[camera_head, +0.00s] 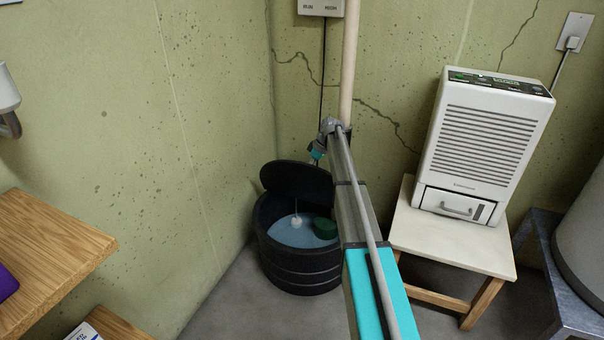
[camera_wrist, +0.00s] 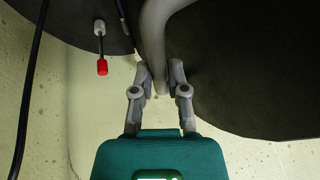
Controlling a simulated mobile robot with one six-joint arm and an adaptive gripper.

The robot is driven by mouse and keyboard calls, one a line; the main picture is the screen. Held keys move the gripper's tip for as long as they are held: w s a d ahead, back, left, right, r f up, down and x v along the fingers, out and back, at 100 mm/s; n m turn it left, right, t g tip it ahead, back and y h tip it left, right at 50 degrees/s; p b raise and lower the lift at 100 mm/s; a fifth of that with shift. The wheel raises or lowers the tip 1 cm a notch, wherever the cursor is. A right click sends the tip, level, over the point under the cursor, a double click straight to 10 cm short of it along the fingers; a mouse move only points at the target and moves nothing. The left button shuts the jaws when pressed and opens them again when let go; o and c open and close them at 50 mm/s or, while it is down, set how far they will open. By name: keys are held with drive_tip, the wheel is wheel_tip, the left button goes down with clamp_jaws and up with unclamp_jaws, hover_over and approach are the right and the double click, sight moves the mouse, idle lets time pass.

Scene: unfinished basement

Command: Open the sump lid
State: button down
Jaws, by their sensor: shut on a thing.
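The black round sump lid (camera_head: 292,180) is tipped up steeply at the back of the black ribbed sump basin (camera_head: 300,273), leaving the basin open. In the wrist view the dark lid (camera_wrist: 245,75) fills the upper right. My gripper (camera_head: 316,158) is at the lid's upper right edge, partly hidden by my arm. In the wrist view my gripper (camera_wrist: 160,82) is shut on a grey curved bar (camera_wrist: 153,40), which looks like the lid's handle. Water (camera_head: 290,234) shows inside the basin, with a white round part (camera_head: 296,220) and a dark green part (camera_head: 324,228).
A beige pipe (camera_head: 350,60) and a dark cord run down the wall behind. A white dehumidifier (camera_head: 480,150) stands on a pale stool (camera_head: 450,240) to the right. A wooden top (camera_head: 50,250) is at the left. A red-tipped part (camera_wrist: 102,67) hangs near my gripper.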

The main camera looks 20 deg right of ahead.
drive_tip(key=shift+w+d, duration=0.65)
drive_tip(key=shift+w, duration=0.2)
drive_tip(key=c, duration=0.8)
unclamp_jaws()
drive_tip(key=shift+f, duration=0.1)
drive_tip(key=shift+o, duration=0.8)
